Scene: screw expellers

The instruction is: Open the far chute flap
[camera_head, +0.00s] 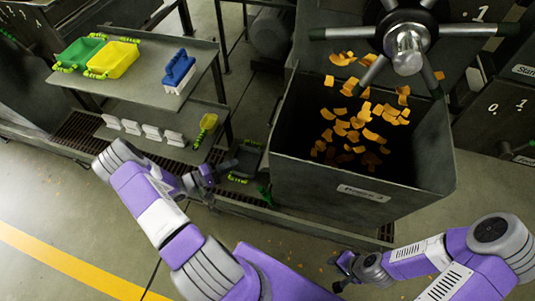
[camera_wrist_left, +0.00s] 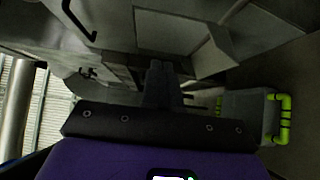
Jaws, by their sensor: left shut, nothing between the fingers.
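My left gripper (camera_head: 207,174) is low beside the machine, left of the big hopper, in the head view. In the left wrist view its dark fingers (camera_wrist_left: 159,78) are together and empty. Just ahead and right of them, an angled grey metal panel (camera_wrist_left: 212,53) shows beside a flat plate; I cannot tell whether it is the far chute flap or whether it touches the fingers. No flap is clearly seen in the head view. My right gripper (camera_head: 343,269) is near the floor in front of the hopper; its finger gap is unclear.
A grey tray with green handles (camera_head: 247,158) is right of my left gripper, also in the wrist view (camera_wrist_left: 250,114). The hopper (camera_head: 335,180) holds orange chips. A shelf (camera_head: 150,90) bears green and yellow trays and a blue brush.

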